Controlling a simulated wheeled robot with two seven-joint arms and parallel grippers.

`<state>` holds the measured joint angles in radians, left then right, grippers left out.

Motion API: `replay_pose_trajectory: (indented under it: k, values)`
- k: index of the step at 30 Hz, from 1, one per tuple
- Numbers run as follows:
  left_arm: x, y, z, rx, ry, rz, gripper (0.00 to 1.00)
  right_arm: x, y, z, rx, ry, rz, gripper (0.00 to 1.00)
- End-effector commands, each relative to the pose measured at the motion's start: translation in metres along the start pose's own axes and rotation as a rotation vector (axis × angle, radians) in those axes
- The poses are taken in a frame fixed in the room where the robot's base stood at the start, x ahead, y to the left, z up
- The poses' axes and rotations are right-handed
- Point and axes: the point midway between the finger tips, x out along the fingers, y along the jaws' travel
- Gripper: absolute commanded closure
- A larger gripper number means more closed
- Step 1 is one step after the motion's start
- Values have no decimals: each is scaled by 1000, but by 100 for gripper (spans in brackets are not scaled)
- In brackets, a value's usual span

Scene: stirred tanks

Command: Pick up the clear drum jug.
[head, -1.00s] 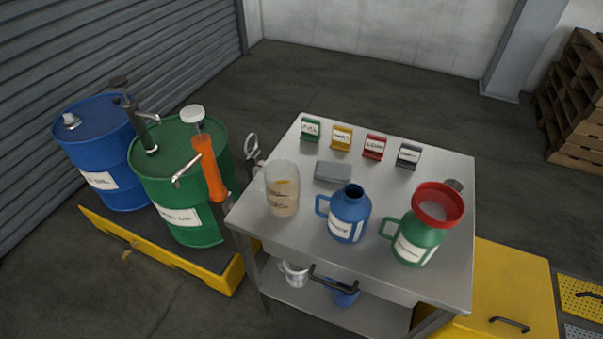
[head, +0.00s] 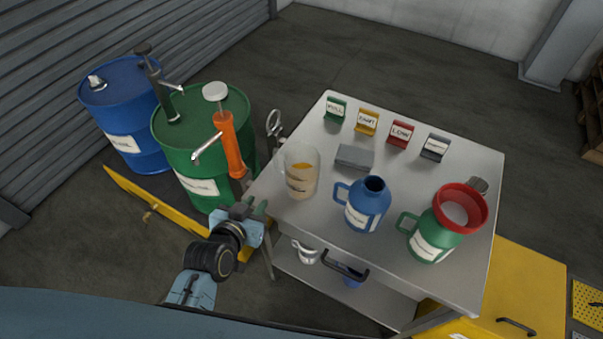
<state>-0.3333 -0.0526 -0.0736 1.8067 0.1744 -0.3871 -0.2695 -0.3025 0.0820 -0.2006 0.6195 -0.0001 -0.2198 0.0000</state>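The clear drum jug (head: 302,172) stands upright at the left edge of the metal table (head: 393,185). It is see-through, with an amber tint low down and dark markings on its side. My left gripper (head: 252,206) is in front of the table's left edge, to the left of and lower in the picture than the jug, apart from it. Its fingertips look spread with nothing between them. My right gripper is out of view.
A blue jug (head: 367,207) and a green jug (head: 431,236) with a red funnel (head: 460,208) stand right of the clear jug. A grey block (head: 354,157) lies behind. Drums with pumps, one green (head: 190,150), stand left. Several small labelled holders line the table's back.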

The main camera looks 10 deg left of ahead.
Motion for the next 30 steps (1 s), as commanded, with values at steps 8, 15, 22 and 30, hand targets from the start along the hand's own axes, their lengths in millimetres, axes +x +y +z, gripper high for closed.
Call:
replay_pose_trajectory:
  k: [8,15,22,30]
  values:
    - [7,-5,-42,3,78,-11,78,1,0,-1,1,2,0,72]
    - [53,-5,-44,3,76,-10,78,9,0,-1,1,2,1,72]
    - [72,-5,-46,2,76,-10,78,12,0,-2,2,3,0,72]
    - [104,-5,-48,3,75,-10,78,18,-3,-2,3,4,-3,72]
